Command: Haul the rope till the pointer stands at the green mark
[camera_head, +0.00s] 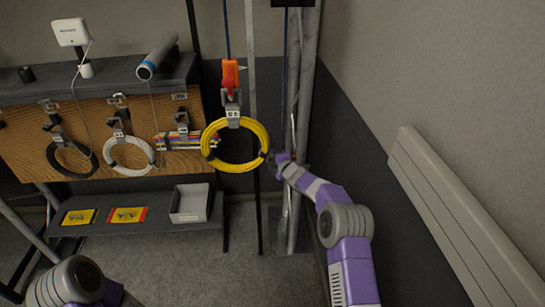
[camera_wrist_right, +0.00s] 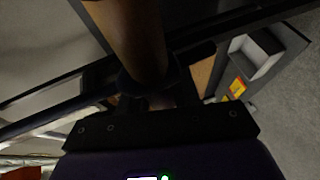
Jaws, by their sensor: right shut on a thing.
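The blue haul rope (camera_head: 285,70) hangs down on the right, beside the grey poles. Another blue line (camera_head: 227,30) comes down to an orange block (camera_head: 230,74), from which a yellow cable coil (camera_head: 216,128) hangs on a clamp. A small pale pointer (camera_head: 242,68) sticks out right of the block, beside an upright grey strip (camera_head: 251,100). I cannot make out a green mark. My right gripper (camera_head: 277,160) is shut at the rope's line, just right of the coil. The right wrist view shows a thick brownish cylinder (camera_wrist_right: 130,35) at its jaws. My left gripper is out of view.
Black (camera_head: 72,158) and white (camera_head: 128,153) cable coils hang on a wooden board (camera_head: 25,150) at left. A grey tray (camera_head: 189,203) stands on the lower shelf. A pale ribbed panel (camera_head: 460,215) lines the right wall. Floor shows below the coil.

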